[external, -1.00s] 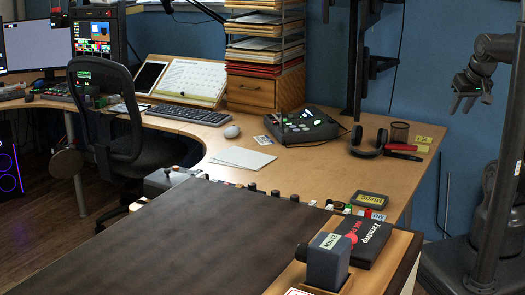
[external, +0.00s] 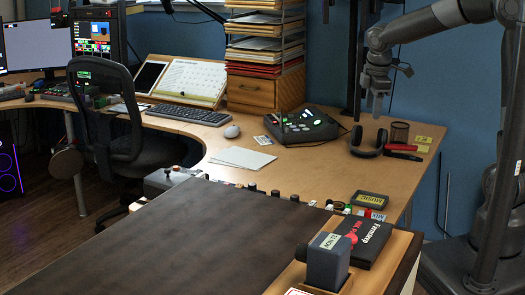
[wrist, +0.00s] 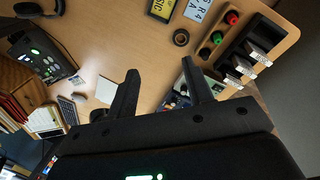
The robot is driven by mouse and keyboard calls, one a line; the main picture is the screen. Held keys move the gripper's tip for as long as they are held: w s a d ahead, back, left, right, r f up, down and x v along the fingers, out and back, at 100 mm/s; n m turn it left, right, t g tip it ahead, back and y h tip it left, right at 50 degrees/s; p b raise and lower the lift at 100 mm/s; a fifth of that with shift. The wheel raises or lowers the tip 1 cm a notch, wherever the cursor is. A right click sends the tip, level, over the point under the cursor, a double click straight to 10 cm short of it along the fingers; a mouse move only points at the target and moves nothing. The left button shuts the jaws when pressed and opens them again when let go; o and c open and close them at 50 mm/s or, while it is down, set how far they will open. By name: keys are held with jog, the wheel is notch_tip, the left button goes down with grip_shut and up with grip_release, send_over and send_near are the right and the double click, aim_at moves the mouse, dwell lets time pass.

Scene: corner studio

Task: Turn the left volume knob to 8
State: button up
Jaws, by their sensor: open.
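A dark grey control console (external: 300,125) with lit buttons stands on the desk, left of my gripper. It also shows at the left of the wrist view (wrist: 40,55). Its controls are too small for me to tell a left volume knob or any number marks. My gripper (external: 377,103) is open and empty, in the air above the back right of the desk, near the headphones. In the wrist view its two fingers (wrist: 160,70) are spread apart with nothing between them.
Black headphones (external: 367,141) and a mesh cup (external: 399,132) sit at the desk's right end. A dark vertical post (external: 355,60) rises behind the console. White sheets (external: 240,158) lie in front of it. Several small items line the desk's front edge.

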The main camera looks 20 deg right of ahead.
jog(key=w+a+f+n+g, duration=0.1)
jog(key=w+a+f+n, duration=0.1)
jog(key=a+f+n, duration=0.3)
jog(key=w+a+f+n, duration=0.2)
jog(key=a+f, duration=0.1)
jog(key=a, duration=0.4)
jog(key=n+g, duration=0.2)
jog(key=n, duration=0.4)
send_near(295, 196)
notch_tip(295, 196, down, 10)
jog(key=shift+s+d+r, duration=0.1)
jog(key=shift+r, duration=0.1)
jog(key=c, duration=1)
